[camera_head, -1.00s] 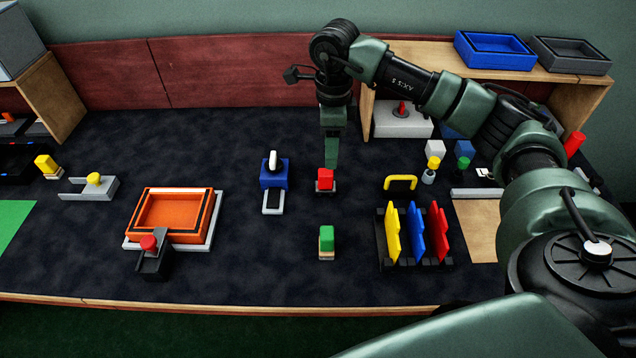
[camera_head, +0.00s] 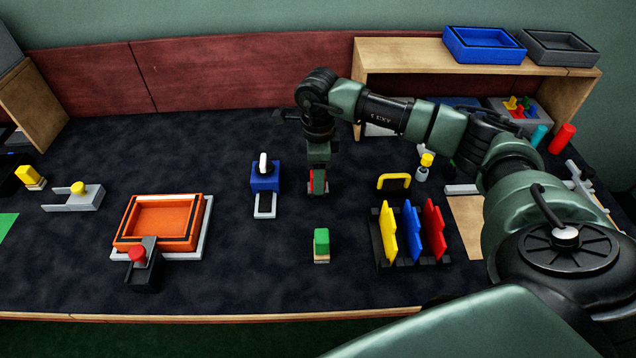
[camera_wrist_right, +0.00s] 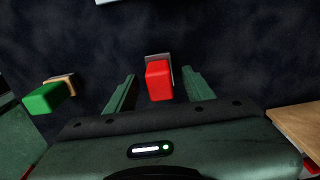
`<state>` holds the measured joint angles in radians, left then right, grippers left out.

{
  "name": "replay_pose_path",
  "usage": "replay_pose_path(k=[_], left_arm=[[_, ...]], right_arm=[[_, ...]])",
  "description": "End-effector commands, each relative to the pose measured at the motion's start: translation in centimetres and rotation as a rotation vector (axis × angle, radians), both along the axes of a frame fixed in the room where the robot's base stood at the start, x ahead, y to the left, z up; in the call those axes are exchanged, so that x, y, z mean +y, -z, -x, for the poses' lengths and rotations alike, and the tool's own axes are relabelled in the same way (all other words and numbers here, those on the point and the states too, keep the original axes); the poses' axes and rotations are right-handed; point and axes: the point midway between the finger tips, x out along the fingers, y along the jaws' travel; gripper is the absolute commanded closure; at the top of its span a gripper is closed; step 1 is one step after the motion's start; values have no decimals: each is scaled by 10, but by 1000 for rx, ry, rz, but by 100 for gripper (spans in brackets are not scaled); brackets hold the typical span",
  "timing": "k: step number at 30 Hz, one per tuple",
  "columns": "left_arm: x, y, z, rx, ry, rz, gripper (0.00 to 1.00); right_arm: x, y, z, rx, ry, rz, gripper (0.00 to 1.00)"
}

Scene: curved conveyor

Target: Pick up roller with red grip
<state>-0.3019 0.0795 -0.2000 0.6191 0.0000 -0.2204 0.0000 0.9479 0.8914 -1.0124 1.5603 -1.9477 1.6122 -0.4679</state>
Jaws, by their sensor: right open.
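The roller with the red grip (camera_wrist_right: 159,80) shows in the right wrist view as a red block on a grey base. In the head view its red grip (camera_head: 311,184) is mostly hidden behind my right gripper (camera_head: 318,182). My right gripper points down over it and is open. In the right wrist view the two green fingers stand on either side of the red grip, with dark gaps showing between. My left gripper is not in view.
A green-topped block (camera_head: 321,243) stands just in front. A blue holder (camera_head: 265,178) is to the left, with an orange tray (camera_head: 117,240) beyond it. A rack with yellow, blue and red plates (camera_head: 388,262) and a yellow handle (camera_head: 394,178) are to the right.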

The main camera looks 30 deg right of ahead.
Motion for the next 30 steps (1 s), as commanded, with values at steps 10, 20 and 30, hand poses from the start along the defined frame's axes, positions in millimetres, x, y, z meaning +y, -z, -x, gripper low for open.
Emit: replay_pose_path(k=[10, 20, 30], left_arm=[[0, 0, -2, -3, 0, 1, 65], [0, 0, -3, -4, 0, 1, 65], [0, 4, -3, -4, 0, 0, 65]], right_arm=[[0, 0, 0, 0, 0, 0, 100], [0, -3, 0, -1, 0, 0, 100], [0, -50, -1, -6, 0, -1, 100]])
